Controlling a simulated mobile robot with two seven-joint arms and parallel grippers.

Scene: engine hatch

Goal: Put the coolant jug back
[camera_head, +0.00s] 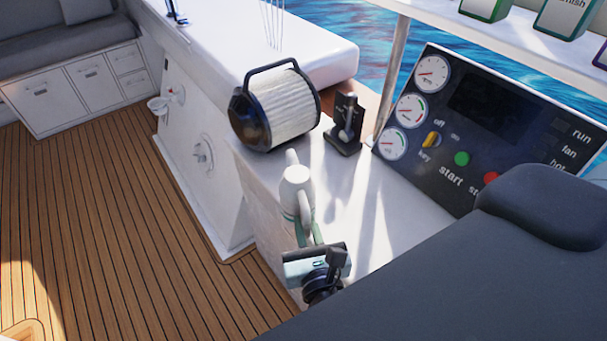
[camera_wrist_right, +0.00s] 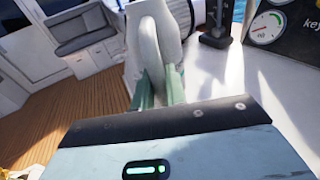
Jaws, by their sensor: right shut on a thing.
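The coolant jug (camera_head: 296,186) is pale white with a narrow neck at the top. It looks roughly upright, at the left edge of the white counter. My right gripper (camera_head: 304,222) comes from the near side and is shut on the jug's handle. In the right wrist view the green fingers (camera_wrist_right: 160,88) close around the handle of the jug (camera_wrist_right: 160,22). I cannot tell whether the jug's base touches the counter. The jug's lower part is partly hidden by the gripper. My left gripper is not in view.
The instrument panel (camera_head: 480,120) rises at the right. The white counter (camera_head: 385,205) is clear between jug and panel. Wooden deck (camera_head: 110,230) lies left.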

